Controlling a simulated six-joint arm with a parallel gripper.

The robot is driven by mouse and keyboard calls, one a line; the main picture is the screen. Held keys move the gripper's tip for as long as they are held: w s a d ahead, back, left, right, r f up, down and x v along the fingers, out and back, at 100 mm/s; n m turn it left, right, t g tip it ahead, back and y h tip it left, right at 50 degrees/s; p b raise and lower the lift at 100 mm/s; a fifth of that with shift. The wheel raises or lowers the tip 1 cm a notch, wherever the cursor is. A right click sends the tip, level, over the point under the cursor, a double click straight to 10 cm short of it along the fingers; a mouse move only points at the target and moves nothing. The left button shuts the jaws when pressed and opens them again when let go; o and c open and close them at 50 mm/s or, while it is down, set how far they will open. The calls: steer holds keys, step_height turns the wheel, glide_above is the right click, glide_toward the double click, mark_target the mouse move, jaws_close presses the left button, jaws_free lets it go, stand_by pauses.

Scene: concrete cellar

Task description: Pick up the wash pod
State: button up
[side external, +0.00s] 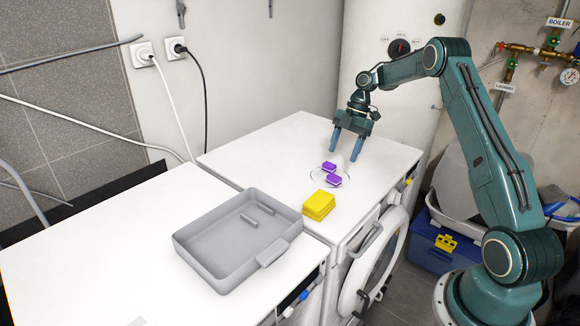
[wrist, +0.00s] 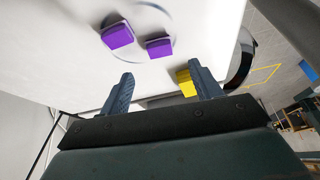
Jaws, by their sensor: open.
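Two purple wash pods lie on the white machine top, one pod (side external: 329,167) a little behind the other pod (side external: 334,180) in the side view. A thin clear round outline, perhaps a dish, shows around them. In the wrist view the pods appear beyond my fingertips, one larger on the left (wrist: 117,35) and one smaller on the right (wrist: 159,47). My gripper (side external: 347,150) is open and empty above the machine top, behind the pods in the side view. Its two blue fingers point down there. The fingers (wrist: 166,82) are wide apart in the wrist view.
A yellow stack of sponge-like blocks (side external: 319,204) stands on the machine top in front of the pods. A grey tray (side external: 190,254) with small grey pieces inside sits on the left white top. The machine top's back left area is clear.

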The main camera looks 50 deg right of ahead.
mark_target(335, 176)
steer(key=shift+x, duration=1.25)
steer(key=shift+x, duration=2.75)
steer(key=shift+c, duration=0.2)
steer(key=c, duration=1)
